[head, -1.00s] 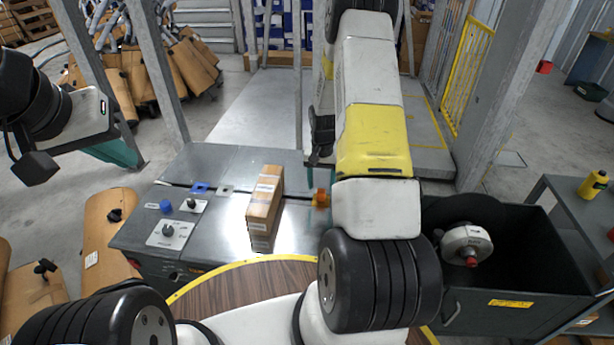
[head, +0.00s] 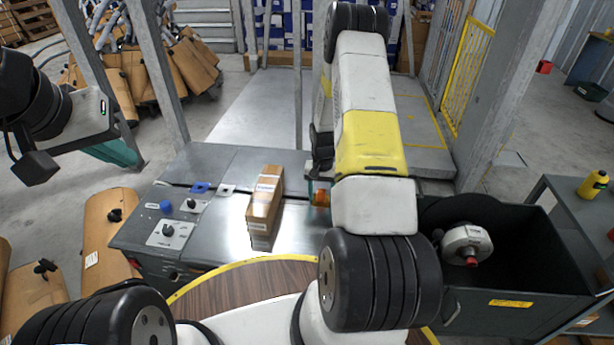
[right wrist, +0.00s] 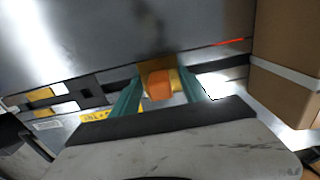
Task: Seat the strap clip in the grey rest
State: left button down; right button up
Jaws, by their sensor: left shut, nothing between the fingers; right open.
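An orange block-like piece (head: 320,198), which I take for the strap clip, is on the grey bench top (head: 215,165), partly behind my right arm. The right wrist view shows the orange piece (right wrist: 158,85) between the two teal fingers of my right gripper (right wrist: 162,84), against a yellow-brown part. The fingers are apart, one on each side of it; I cannot tell whether they touch it. A small pale grey plate (head: 227,189) beside a blue one may be the grey rest; I cannot be sure. My left gripper (head: 122,155) is shut and empty, off to the left.
A brown carton (head: 264,200) stands on the bench left of the orange piece. Knobs on a plate (head: 170,232) are at the bench's left. A dark bin (head: 520,265) holding a white and grey round device (head: 464,244) is at the right. Steel posts rise around the bench.

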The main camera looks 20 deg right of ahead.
aim_at(320, 192)
grip_shut()
jog(key=shift+r, duration=0.5)
jog(key=r, duration=0.2)
jog(key=shift+s+a+r, duration=0.3)
jog(key=shift+s+r, duration=0.05)
jog(key=s+a, duration=0.3)
jog(key=s, duration=0.1)
jog(key=s+a+r, duration=0.1)
jog(key=s+a, duration=0.2)
jog(key=s, duration=0.1)
jog(key=s+a, duration=0.2)
jog(key=s, duration=0.2)
jog(key=shift+s+a+r, duration=0.1)
jog(key=shift+a+r, duration=0.05)
jog(key=shift+a, duration=0.25)
